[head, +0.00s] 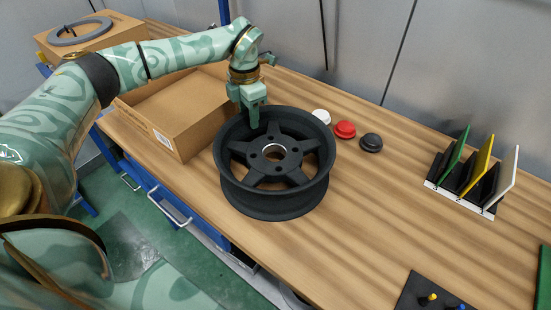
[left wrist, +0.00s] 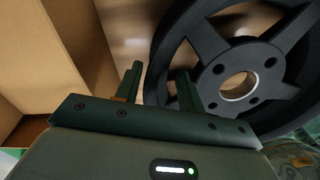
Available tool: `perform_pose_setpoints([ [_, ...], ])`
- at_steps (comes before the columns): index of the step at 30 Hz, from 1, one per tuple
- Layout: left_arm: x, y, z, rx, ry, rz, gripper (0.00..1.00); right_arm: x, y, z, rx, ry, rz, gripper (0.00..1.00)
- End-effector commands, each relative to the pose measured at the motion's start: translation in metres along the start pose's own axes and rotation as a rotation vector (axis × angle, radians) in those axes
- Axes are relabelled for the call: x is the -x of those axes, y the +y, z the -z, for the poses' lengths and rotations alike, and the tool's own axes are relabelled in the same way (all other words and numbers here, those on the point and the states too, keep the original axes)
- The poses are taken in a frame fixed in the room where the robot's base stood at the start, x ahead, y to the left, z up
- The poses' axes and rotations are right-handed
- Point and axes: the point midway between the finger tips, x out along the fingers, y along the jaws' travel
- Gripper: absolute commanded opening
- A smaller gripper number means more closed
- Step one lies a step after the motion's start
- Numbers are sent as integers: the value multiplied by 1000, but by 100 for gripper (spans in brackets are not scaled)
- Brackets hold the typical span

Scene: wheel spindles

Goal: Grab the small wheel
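The wheel (head: 275,164) is a dark rim with several spokes and a bare centre hole, lying flat on the wooden table. It fills the right of the left wrist view (left wrist: 211,84). My left gripper (head: 253,122) points down at the wheel's far rim. In the left wrist view its two fingers (left wrist: 160,72) are apart, one outside the wheel and one over its inner side, with the rim's edge between them. I see no clear contact with the rim. My right gripper is not in view.
An open cardboard box (head: 180,140) stands close left of the wheel. White (head: 321,116), red (head: 344,129) and black (head: 371,142) round pieces lie to its right. A rack of coloured plates (head: 465,197) stands farther right. The table's front middle is clear.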

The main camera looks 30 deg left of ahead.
Motion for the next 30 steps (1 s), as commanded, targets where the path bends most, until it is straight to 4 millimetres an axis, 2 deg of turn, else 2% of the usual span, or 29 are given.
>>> perform_pose_setpoints([
  [7, -44, 1, 3, 1, 5, 3, 39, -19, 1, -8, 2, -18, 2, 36],
  [9, -49, 1, 3, 1, 3, 2, 39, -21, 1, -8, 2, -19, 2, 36],
  [15, -47, 1, 2, 0, 1, 1, 39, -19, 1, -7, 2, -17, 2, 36],
  [19, -47, 1, 2, 0, 1, 1, 3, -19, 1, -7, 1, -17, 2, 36],
  [20, -47, 1, 2, 0, 1, 1, 0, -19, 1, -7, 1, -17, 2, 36],
  [30, -47, 1, 2, 0, 1, 0, 0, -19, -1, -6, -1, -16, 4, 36],
])
